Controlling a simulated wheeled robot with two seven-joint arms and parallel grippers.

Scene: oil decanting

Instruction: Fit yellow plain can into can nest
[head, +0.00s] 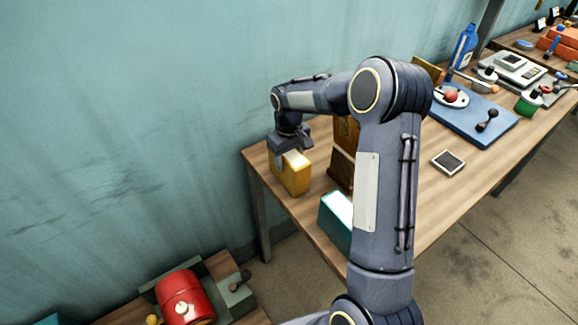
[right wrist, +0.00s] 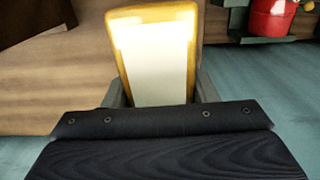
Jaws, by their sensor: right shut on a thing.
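The yellow can (head: 293,178) is a plain box-shaped can near the left corner of the wooden table. My right gripper (head: 291,150) reaches down over it and is shut on it. In the right wrist view the can (right wrist: 155,58) sits between the two fingers, its face washed bright. It looks about upright; I cannot tell whether its base touches the table. I cannot make out for certain which thing is the can nest. My left gripper is not in view.
A brown box (head: 345,135) and a teal box (head: 334,217) stand right of the can, partly behind my arm. A red drum (head: 183,297) lies in a grey holder (head: 237,296) at lower left. A blue mat (head: 470,120) with small items lies farther right.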

